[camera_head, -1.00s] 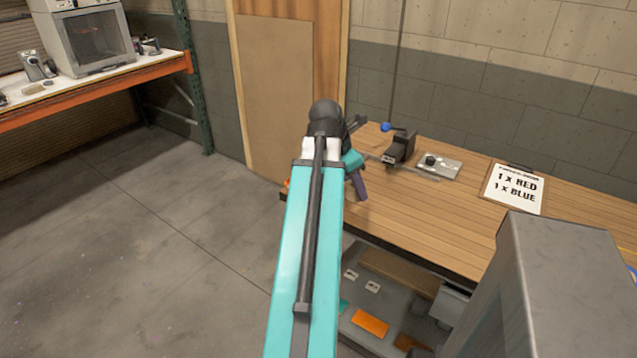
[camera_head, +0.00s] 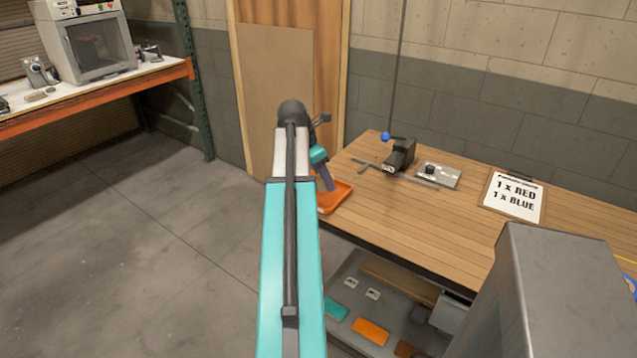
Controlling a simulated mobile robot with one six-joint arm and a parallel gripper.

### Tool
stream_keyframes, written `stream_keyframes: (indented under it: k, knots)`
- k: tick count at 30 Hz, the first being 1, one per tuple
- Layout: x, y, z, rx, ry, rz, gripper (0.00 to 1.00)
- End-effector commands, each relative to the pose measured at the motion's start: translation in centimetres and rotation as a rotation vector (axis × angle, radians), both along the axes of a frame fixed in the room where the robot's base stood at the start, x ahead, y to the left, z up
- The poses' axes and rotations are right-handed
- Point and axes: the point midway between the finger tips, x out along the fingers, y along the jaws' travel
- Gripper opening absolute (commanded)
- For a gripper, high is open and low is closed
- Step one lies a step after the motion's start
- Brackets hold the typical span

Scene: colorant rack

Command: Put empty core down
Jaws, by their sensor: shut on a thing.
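My arm reaches out over the left end of the wooden workbench (camera_head: 400,225). My gripper (camera_head: 328,184), seen small and from behind, points down beyond the teal wrist, over or just at an orange tray (camera_head: 344,193). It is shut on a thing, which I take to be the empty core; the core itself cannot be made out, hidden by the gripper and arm. The tray sits at the bench's left end and is partly covered by my arm. I cannot tell whether the gripper or its load touches the tray.
A black device (camera_head: 400,155) with a blue knob and a metal plate (camera_head: 440,175) stand at the bench's back. A clipboard (camera_head: 514,197) reads "1 x RED, 1 x BLUE". A lower shelf (camera_head: 345,285) holds coloured pieces. The bench middle is clear.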

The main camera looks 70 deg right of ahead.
Motion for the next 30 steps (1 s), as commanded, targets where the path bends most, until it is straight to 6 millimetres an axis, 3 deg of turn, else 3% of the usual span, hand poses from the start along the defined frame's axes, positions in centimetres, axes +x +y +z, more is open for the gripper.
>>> stream_keyframes:
  k: [4, 17, 23, 30]
  knots:
    - [1.1, -0.7, 0.0, 0.000, 0.000, 0.002, 0.22]
    - [1.3, -0.7, -0.1, 0.000, 0.000, 0.001, 0.22]
    - [2.5, -1.5, -0.2, 0.000, 0.000, 0.001, 0.22]
    - [2.3, -1.2, -2.8, 0.003, 0.001, 0.001, 0.22]
